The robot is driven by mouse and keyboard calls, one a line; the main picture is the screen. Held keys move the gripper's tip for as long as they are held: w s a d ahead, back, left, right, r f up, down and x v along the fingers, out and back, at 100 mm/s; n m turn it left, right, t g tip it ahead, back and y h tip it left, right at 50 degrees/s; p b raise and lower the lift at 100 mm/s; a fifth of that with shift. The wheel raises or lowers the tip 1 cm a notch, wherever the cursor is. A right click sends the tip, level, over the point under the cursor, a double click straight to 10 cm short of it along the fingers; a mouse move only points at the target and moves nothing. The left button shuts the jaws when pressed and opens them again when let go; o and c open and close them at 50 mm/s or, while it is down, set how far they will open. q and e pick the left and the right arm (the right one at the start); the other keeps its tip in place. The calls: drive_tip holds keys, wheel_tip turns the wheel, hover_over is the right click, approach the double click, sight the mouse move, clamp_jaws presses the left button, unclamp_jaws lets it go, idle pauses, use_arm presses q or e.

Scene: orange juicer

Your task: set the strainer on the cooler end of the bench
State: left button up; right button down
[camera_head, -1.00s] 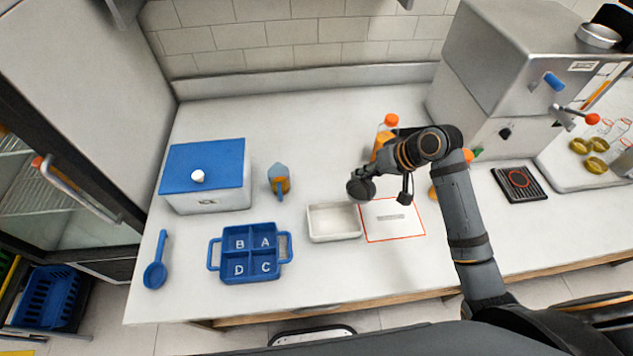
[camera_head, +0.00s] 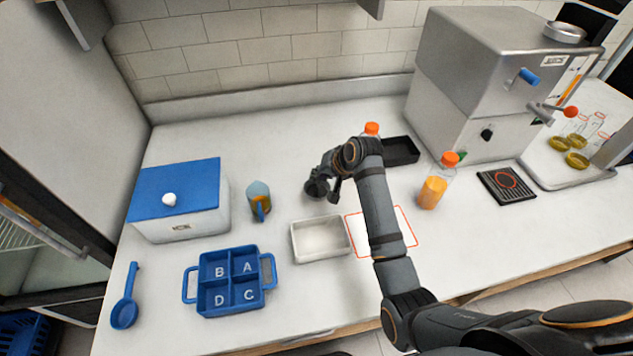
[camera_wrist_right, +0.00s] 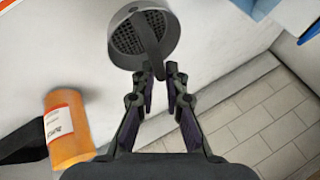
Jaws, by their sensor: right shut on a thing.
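The strainer (camera_wrist_right: 143,38) is a grey round cup with a perforated bottom, seen in the right wrist view. My right gripper (camera_wrist_right: 159,70) is shut on its dark handle. In the head view my right gripper (camera_head: 332,182) holds the strainer (camera_head: 317,188), a small dark round shape, above the bench behind the white tray. The cooler (camera_head: 180,222), a white box with a blue lid, stands at the left end of the bench (camera_head: 200,140). My left gripper is not in view.
A jug (camera_head: 259,200) stands right of the cooler. A blue lettered tray (camera_head: 229,281), a blue ladle (camera_head: 125,300) and a white tray (camera_head: 320,240) lie in front. Juice bottles (camera_head: 434,187) and the juicer (camera_head: 480,95) are to the right. Bench behind the jug is clear.

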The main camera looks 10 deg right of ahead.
sight(315, 183)
drive_tip(key=shift+x, duration=0.9)
drive_tip(key=f, duration=0.3)
drive_tip(key=shift+w+d+f+p, duration=0.1)
drive_tip(key=shift+w+f+p, duration=0.15)
drive_tip(key=shift+p, duration=0.1)
drive_tip(key=c, duration=1.4)
unclamp_jaws()
drive_tip(key=v, duration=1.2)
